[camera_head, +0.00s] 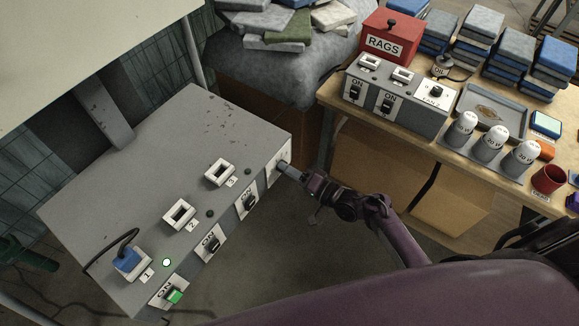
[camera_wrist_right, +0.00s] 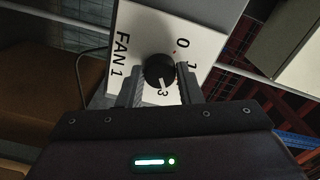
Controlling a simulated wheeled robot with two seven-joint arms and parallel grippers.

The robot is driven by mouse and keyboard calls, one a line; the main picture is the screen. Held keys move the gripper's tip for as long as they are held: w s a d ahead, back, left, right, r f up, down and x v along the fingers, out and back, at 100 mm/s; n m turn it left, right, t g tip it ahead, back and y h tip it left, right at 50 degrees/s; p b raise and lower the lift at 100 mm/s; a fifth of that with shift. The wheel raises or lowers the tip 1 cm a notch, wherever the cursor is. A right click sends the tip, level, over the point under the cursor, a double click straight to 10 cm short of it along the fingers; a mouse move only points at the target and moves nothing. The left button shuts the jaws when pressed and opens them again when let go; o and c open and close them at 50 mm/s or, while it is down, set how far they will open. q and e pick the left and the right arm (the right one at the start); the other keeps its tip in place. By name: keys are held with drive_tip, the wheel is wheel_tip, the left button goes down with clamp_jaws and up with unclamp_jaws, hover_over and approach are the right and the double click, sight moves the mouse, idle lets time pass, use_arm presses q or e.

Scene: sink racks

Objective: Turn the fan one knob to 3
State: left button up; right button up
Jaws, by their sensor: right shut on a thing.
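The fan one knob (camera_wrist_right: 159,70) is a round black dial on a white plate (camera_wrist_right: 128,40) lettered FAN 1, with 0, 1 and 3 readable. Its white pointer line faces down in the wrist view, toward the 3. My right gripper (camera_wrist_right: 160,88) is shut on the knob, one finger on each side. In the head view, my right gripper (camera_head: 284,166) meets the right end of the big grey box's front face, at the plate (camera_head: 276,168), and mostly hides the knob there. My left gripper is not in view.
The grey box (camera_head: 170,130) also carries sockets, black switches (camera_head: 212,243), a lit green switch (camera_head: 174,297) and a blue plug (camera_head: 129,261).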

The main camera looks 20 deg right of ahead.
drive_tip(key=shift+m+p, duration=0.35)
drive_tip(key=shift+m, duration=0.65)
drive_tip(key=o, duration=1)
drive_tip(key=v, duration=0.7)
drive_tip(key=shift+s+d, duration=0.3)
